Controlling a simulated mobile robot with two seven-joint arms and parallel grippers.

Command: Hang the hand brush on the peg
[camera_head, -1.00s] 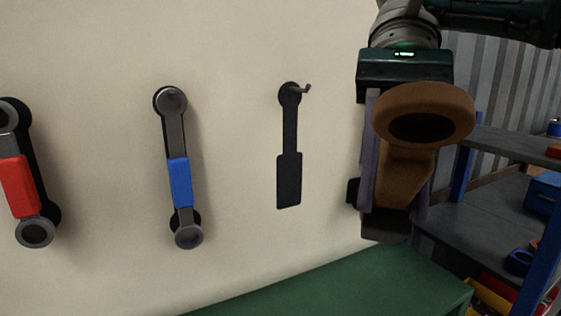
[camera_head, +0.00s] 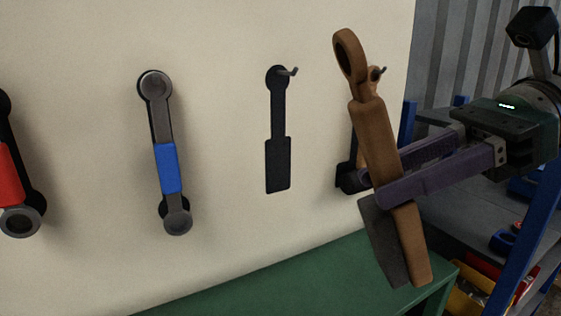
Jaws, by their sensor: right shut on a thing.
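The hand brush (camera_head: 375,135) is brown wood with a ring at the top of its handle and dark bristles (camera_head: 384,238) along its lower left side. My right gripper (camera_head: 375,187) is shut on its body and holds it tilted, ring up, in front of the board's right edge. A bare hooked peg (camera_head: 292,71) sticks out at the top of a black brush-shaped outline (camera_head: 278,150) on the board, left of the brush and apart from it. Another thing on the board behind the brush is mostly hidden. My left gripper is not in view.
The cream board (camera_head: 225,50) also carries a wrench with a blue grip (camera_head: 168,168) and one with a red grip (camera_head: 8,170). A green bench top (camera_head: 260,282) lies below. Blue-framed shelving (camera_head: 535,235) with bins stands at the right.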

